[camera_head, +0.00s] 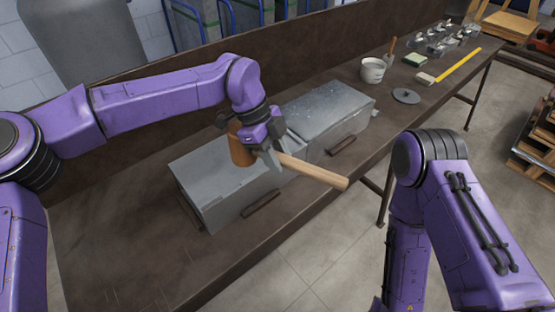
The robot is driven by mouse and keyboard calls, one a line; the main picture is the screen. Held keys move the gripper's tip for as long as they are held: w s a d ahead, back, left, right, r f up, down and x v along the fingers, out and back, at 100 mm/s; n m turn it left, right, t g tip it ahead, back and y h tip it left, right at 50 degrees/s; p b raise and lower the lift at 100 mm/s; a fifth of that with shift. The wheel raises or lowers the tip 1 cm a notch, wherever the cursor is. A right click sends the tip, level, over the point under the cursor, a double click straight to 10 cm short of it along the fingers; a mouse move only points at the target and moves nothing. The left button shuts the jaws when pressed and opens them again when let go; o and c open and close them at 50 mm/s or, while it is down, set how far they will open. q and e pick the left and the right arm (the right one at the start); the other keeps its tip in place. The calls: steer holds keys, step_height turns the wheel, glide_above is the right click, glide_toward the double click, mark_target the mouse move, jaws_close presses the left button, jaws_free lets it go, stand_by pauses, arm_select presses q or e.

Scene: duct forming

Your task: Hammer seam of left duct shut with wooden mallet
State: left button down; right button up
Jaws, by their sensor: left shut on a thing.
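The wooden mallet has a brown cylindrical head (241,146) and a pale handle (315,172) that points to the right and toward the front. My left gripper (272,155) is shut on the mallet's handle close to the head. The left duct (215,192), a grey sheet-metal box, lies on the bench below the mallet. The mallet head shows over the duct's top; I cannot tell whether it touches. The gripper and mallet hide part of the duct's top and the seam. My right arm hangs at the right, and its gripper is out of view.
A second grey duct (325,115) lies to the right on the brown workbench (120,235). Dark bars (262,203) lie at the ducts' front. The bench's front left is clear.

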arm_select(q)
step_height(320, 180, up, 2)
steer(key=shift+s+r, duration=0.1)
steer(key=shift+r, duration=0.05)
steer(key=shift+s+f, duration=0.1)
steer(key=shift+f, duration=0.1)
steer(key=shift+w+f+b, duration=0.25)
steer(key=shift+f+b, duration=0.1)
step_height(320, 180, down, 8)
steer(key=f+b, duration=0.1)
steer(key=b, duration=0.5)
arm_select(e)
step_height(320, 180, down, 5)
arm_select(q)
step_height(320, 180, up, 10)
steer(key=p, duration=0.8)
steer(key=shift+f, duration=0.1)
steer(key=shift+s, duration=0.2)
steer(key=shift+s+f+b, duration=0.1)
steer(key=shift+b, duration=0.2)
steer(key=w+d+p, duration=0.6)
steer(key=w+d, duration=0.1)
steer(key=d, duration=0.2)
steer(key=shift+w+d+f, duration=0.2)
steer(key=shift+d+f, duration=0.1)
steer(key=shift+f, duration=0.15)
arm_select(e)
step_height(320, 180, up, 14)
steer(key=shift+f, duration=0.2)
